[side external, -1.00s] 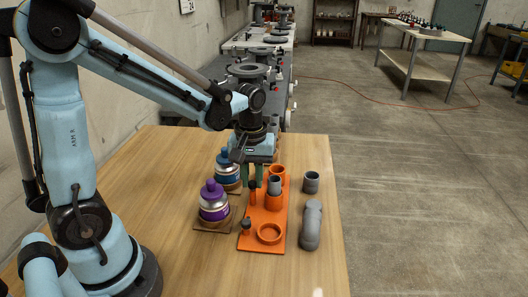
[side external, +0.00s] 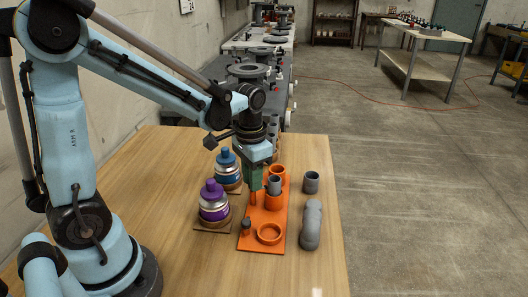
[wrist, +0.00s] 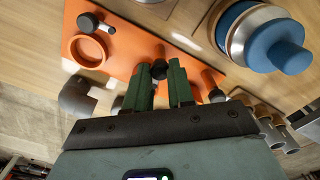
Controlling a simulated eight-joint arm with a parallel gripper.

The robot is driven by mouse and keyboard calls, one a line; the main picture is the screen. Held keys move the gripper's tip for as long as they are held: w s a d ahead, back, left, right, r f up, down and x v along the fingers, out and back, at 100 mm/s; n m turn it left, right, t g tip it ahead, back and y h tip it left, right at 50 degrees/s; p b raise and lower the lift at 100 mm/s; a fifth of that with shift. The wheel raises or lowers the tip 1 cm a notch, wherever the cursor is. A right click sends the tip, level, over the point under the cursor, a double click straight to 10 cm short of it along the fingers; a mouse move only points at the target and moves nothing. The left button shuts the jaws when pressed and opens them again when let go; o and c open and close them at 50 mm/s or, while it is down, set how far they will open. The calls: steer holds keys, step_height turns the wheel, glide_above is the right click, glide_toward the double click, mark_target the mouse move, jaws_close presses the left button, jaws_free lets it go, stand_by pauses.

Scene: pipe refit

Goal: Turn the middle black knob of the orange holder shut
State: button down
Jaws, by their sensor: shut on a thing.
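The orange holder (side external: 262,243) lies on the wooden table. The middle black knob (wrist: 159,69), on an orange stem, sits between my fingertips in the wrist view. My gripper (side external: 254,188) points down over the holder's left edge and is shut on this knob; in the wrist view its green fingers (wrist: 161,82) flank it. In the side view the fingers hide the knob's black top. The front black knob (side external: 246,225) stands clear of the gripper, with its black handle (wrist: 90,22) at upper left in the wrist view. Another black knob (wrist: 217,95) is right of the fingers.
A grey pipe piece (side external: 275,185) sits in a middle orange socket. A grey elbow pipe (side external: 311,226) and short grey pipe (side external: 311,182) lie to the right.

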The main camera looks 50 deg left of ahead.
steer(key=shift+m, duration=1.2)
steer(key=c, duration=1.3)
jaws_free()
steer(key=shift+o, duration=0.2)
step_height(320, 180, up, 12)
